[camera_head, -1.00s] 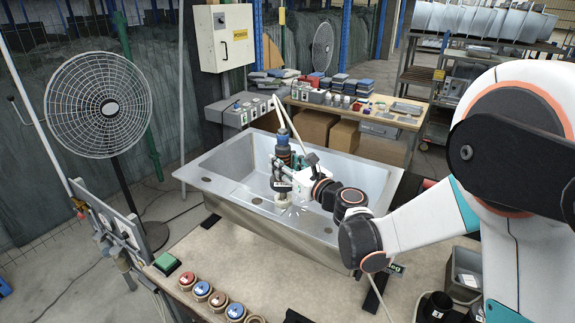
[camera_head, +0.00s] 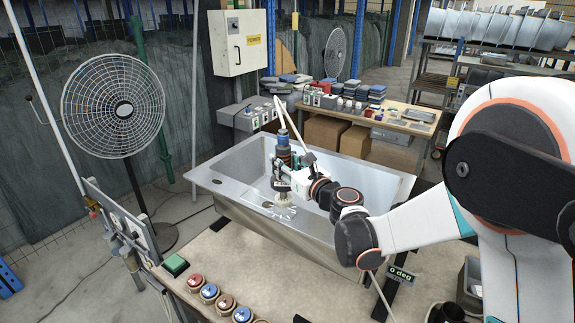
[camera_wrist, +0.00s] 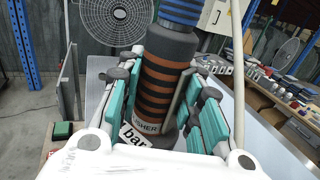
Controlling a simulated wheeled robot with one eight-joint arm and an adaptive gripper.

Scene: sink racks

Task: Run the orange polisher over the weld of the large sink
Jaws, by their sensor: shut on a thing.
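The polisher's lower end is at the sink's near-left side, beside a bright, shiny patch (camera_head: 278,212). I cannot tell whether it touches the steel. The weld is not clearly distinguishable.
Several coloured buttons (camera_head: 209,291) line the worktable's (camera_head: 290,285) near-left edge, beside a green block (camera_head: 175,264). A fan (camera_head: 113,105) stands at left. A side table (camera_head: 395,120) with stacked pads is behind the sink. A "0 deg" tag (camera_head: 402,273) is near my arm.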

